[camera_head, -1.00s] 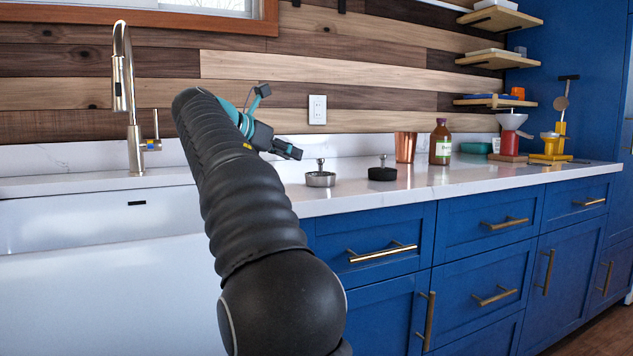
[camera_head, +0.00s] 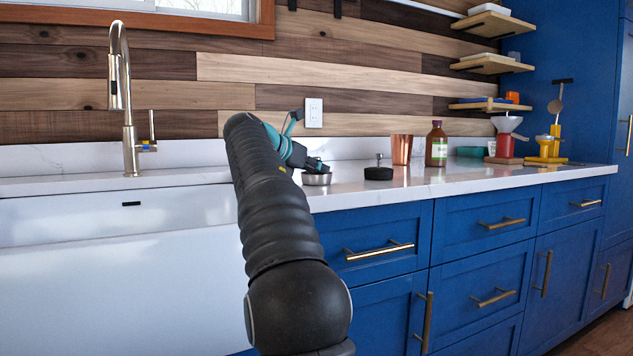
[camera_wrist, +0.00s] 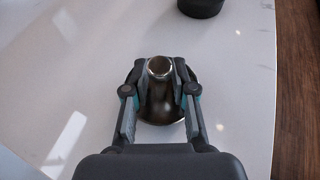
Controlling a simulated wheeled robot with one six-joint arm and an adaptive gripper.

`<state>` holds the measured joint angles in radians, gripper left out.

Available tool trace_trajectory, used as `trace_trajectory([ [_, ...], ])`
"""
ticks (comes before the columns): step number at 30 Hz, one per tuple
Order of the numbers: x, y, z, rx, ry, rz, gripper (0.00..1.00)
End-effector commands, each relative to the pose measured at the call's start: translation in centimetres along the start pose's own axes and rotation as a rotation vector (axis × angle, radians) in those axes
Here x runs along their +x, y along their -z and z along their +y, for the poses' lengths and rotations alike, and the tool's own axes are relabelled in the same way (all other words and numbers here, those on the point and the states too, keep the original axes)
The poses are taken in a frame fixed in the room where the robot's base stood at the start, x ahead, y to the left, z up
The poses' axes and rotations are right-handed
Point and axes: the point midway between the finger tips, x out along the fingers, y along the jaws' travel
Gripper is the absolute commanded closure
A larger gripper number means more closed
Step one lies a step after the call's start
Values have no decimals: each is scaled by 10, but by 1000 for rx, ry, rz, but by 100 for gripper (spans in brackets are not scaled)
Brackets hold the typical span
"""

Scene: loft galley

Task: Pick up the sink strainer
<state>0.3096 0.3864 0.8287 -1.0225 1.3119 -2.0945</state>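The steel sink strainer (camera_head: 317,180) sits on the white counter right of the sink, a shallow round cup. In the wrist view it shows as a dark shiny bowl (camera_wrist: 160,105) with a round knob standing up at its centre. My gripper (camera_wrist: 160,68) is down at the knob, one finger on each side of it. The fingers are very near the knob; whether they touch it is not clear. In the head view my gripper (camera_head: 318,168) hides the knob. The strainer appears to rest on the counter.
A black round piece with a metal knob (camera_head: 378,173) stands just right on the counter. Beyond it are a copper cup (camera_head: 401,150) and a brown bottle (camera_head: 436,145). The sink (camera_head: 110,220) and faucet (camera_head: 128,100) are left. The counter's front edge is close.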

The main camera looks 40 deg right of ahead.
Motion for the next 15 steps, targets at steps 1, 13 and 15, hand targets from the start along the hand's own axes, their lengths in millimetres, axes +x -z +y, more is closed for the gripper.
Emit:
trace_trajectory([
  [1,2,0,-1,2,0,-1,75],
  [13,2,-1,0,1,0,0,100],
  [15,2,-1,0,1,0,-1,100],
])
